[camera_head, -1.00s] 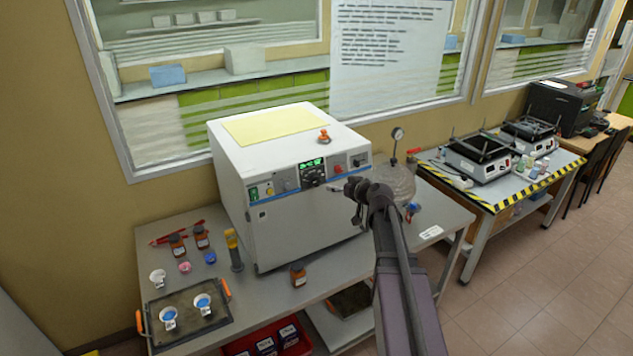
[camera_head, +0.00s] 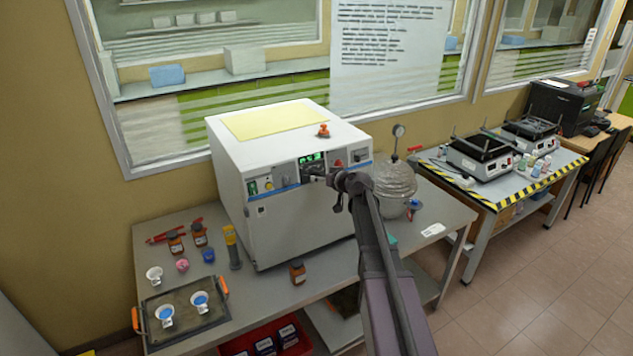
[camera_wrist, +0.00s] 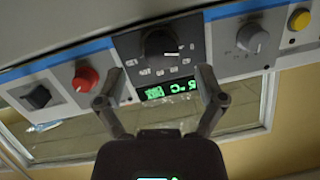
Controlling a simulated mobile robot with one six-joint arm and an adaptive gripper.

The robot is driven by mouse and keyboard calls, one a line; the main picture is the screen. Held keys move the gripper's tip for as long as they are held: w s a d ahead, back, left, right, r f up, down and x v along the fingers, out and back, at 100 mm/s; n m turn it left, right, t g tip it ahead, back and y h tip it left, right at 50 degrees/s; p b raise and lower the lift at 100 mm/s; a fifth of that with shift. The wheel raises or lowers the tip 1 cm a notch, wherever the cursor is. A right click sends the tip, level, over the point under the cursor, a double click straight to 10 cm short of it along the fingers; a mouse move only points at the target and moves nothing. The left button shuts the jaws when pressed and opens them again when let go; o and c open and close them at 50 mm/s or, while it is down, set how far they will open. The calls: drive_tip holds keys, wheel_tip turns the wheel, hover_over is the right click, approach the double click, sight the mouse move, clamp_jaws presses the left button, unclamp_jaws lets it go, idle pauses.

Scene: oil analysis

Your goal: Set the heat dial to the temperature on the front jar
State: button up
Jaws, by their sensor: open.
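The white oven (camera_head: 300,215) stands on the table with its control panel at the upper front. In the wrist view the black heat dial (camera_wrist: 160,45) sits above a lit green display (camera_wrist: 167,90), seen upside down. Its digits are too small to read surely. My gripper (camera_wrist: 160,73) is open, with one finger at each side below the dial, apart from it. In the head view my gripper (camera_head: 326,180) is at the panel and mostly hides the dial. The front jar (camera_head: 297,271), brown with a white label, stands before the oven; its text is unreadable.
On the panel, a red knob (camera_wrist: 86,79), a grey knob (camera_wrist: 252,38) and a yellow button (camera_wrist: 299,19) flank the dial. A tray (camera_head: 184,320) with cups lies at left.

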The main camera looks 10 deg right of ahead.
drive_tip(key=shift+b+x, duration=0.5)
drive_tip(key=shift+x, duration=1.5)
drive_tip(key=c, duration=1.2)
